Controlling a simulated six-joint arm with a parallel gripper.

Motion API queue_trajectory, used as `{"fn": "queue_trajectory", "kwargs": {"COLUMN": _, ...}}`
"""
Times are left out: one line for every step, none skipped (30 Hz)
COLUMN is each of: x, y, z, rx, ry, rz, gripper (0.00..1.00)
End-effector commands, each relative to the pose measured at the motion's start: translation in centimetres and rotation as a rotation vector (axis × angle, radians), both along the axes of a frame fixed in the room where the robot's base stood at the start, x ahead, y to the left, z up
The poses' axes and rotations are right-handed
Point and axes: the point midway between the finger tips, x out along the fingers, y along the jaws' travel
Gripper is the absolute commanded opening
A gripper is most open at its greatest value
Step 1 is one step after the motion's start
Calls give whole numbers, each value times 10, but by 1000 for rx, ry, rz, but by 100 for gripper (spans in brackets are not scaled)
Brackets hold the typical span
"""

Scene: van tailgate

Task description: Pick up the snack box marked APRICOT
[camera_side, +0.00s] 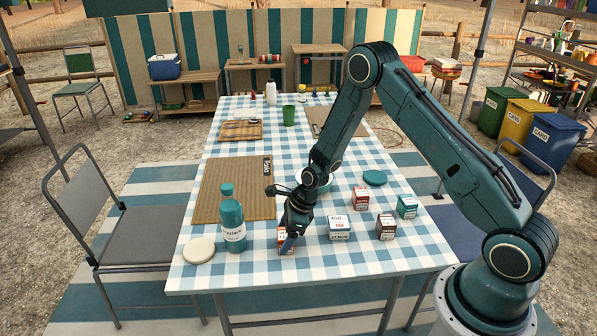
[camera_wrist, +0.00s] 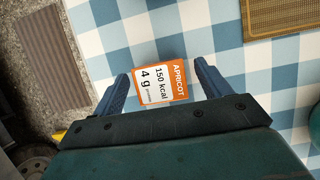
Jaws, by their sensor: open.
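The snack box marked APRICOT (camera_wrist: 160,84) is orange with a white label reading 150 kcal and 4 g. In the wrist view it lies between the two blue fingers of my gripper (camera_wrist: 160,90), with a gap showing on each side. In the side view the orange box (camera_side: 284,245) stands on the checked tablecloth near the front edge, partly hidden by my gripper (camera_side: 288,240). My gripper points down over it and is open.
A teal bottle (camera_side: 231,218) and a cream disc (camera_side: 199,250) stand left of my gripper. A woven mat (camera_side: 237,188) lies behind.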

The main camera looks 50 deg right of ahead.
Motion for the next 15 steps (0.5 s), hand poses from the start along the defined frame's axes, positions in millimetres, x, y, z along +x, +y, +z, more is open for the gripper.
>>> {"fn": "queue_trajectory", "kwargs": {"x": 1, "y": 2, "z": -6, "rx": 1, "ry": 2, "rz": 1, "gripper": 76}}
{"fn": "queue_trajectory", "kwargs": {"x": 2, "y": 2, "z": -8, "rx": 0, "ry": 1, "rz": 0, "gripper": 76}}
{"fn": "queue_trajectory", "kwargs": {"x": 3, "y": 3, "z": -11, "rx": 0, "ry": 1, "rz": 0, "gripper": 76}}
{"fn": "queue_trajectory", "kwargs": {"x": 4, "y": 4, "z": -13, "rx": 0, "ry": 1, "rz": 0, "gripper": 76}}
{"fn": "queue_trajectory", "kwargs": {"x": 4, "y": 4, "z": -14, "rx": 1, "ry": 1, "rz": 0, "gripper": 76}}
{"fn": "queue_trajectory", "kwargs": {"x": 5, "y": 5, "z": -15, "rx": 0, "ry": 0, "rz": 0, "gripper": 76}}
{"fn": "queue_trajectory", "kwargs": {"x": 5, "y": 5, "z": -16, "rx": 0, "ry": 0, "rz": 0, "gripper": 76}}
{"fn": "queue_trajectory", "kwargs": {"x": 5, "y": 5, "z": -17, "rx": 0, "ry": 0, "rz": 0, "gripper": 76}}
{"fn": "queue_trajectory", "kwargs": {"x": 5, "y": 5, "z": -17, "rx": 0, "ry": 0, "rz": 0, "gripper": 76}}
{"fn": "queue_trajectory", "kwargs": {"x": 5, "y": 5, "z": -17, "rx": 0, "ry": 0, "rz": 0, "gripper": 76}}
{"fn": "queue_trajectory", "kwargs": {"x": 5, "y": 5, "z": -17, "rx": 0, "ry": 0, "rz": 0, "gripper": 76}}
{"fn": "queue_trajectory", "kwargs": {"x": 5, "y": 5, "z": -17, "rx": 0, "ry": 0, "rz": 0, "gripper": 76}}
{"fn": "queue_trajectory", "kwargs": {"x": 5, "y": 5, "z": -17, "rx": 0, "ry": 0, "rz": 0, "gripper": 76}}
{"fn": "queue_trajectory", "kwargs": {"x": 5, "y": 5, "z": -17, "rx": 0, "ry": 0, "rz": 0, "gripper": 76}}
{"fn": "queue_trajectory", "kwargs": {"x": 5, "y": 5, "z": -17, "rx": 0, "ry": 0, "rz": 0, "gripper": 76}}
